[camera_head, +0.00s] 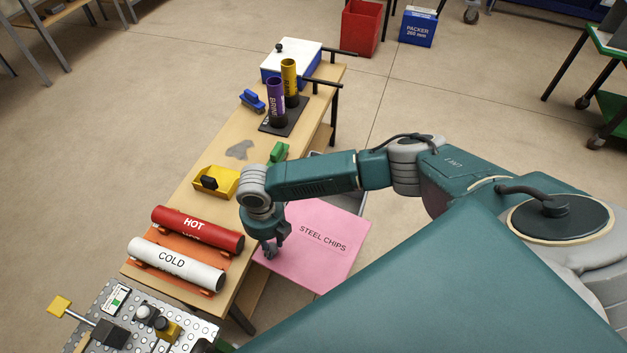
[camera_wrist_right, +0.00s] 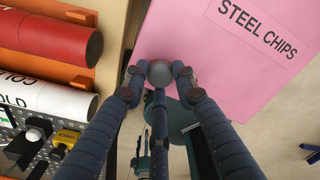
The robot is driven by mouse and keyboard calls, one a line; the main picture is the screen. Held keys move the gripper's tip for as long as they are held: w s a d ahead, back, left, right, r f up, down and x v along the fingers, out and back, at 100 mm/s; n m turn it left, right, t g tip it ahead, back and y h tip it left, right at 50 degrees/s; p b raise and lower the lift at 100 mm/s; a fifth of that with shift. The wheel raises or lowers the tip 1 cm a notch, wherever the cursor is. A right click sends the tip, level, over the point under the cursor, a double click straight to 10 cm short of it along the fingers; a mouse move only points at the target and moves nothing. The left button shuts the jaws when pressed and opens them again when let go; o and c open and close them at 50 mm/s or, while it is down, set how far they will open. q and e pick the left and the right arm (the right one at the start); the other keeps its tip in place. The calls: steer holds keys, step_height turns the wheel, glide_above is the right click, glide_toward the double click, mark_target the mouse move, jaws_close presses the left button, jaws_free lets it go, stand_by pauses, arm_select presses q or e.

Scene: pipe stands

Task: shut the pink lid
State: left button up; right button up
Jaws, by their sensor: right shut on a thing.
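The pink lid (camera_head: 318,236), marked STEEL CHIPS, is a flat square panel beside the right long side of the bench. In the wrist view the lid (camera_wrist_right: 215,55) fills the upper right, with a round grey knob (camera_wrist_right: 160,73) at its near edge. My right gripper (camera_head: 269,249) is at the lid's left edge, its fingers shut around the knob. A dark grey edge (camera_head: 352,201) shows beyond the lid, and most of what is under it is hidden. I cannot tell how far the lid stands open. My left gripper is not in view.
The wooden bench (camera_head: 205,163) carries a red HOT pipe (camera_head: 197,228), a white COLD pipe (camera_head: 176,264), a yellow bin (camera_head: 216,182) and upright purple (camera_head: 276,100) and yellow (camera_head: 289,78) tubes. A perforated metal plate (camera_head: 90,300) lies at lower left.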

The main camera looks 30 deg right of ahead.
steer(key=shift+w+d+f+b, duration=0.1)
steer(key=shift+w+d+b, duration=0.2)
steer(key=shift+w, duration=0.3)
steer(key=shift+w+d+b, duration=0.3)
steer(key=shift+w+b, duration=0.05)
steer(key=shift+w, duration=0.2)
steer(key=shift+w+d+f+b, duration=0.1)
steer(key=shift+w+d+b, duration=0.2)
steer(key=shift+w, duration=0.3)
steer(key=shift+w+d+b, duration=0.25)
steer(key=shift+w+b, duration=0.25)
steer(key=shift+w, duration=0.15)
steer(key=shift+w+d+b, duration=0.25)
steer(key=shift+w+b, duration=0.2)
steer(key=shift+w, duration=0.25)
steer(key=shift+w+d+b, duration=0.25)
steer(key=shift+w+b, duration=0.25)
steer(key=shift+w, duration=0.15)
steer(key=shift+w+r, duration=0.1)
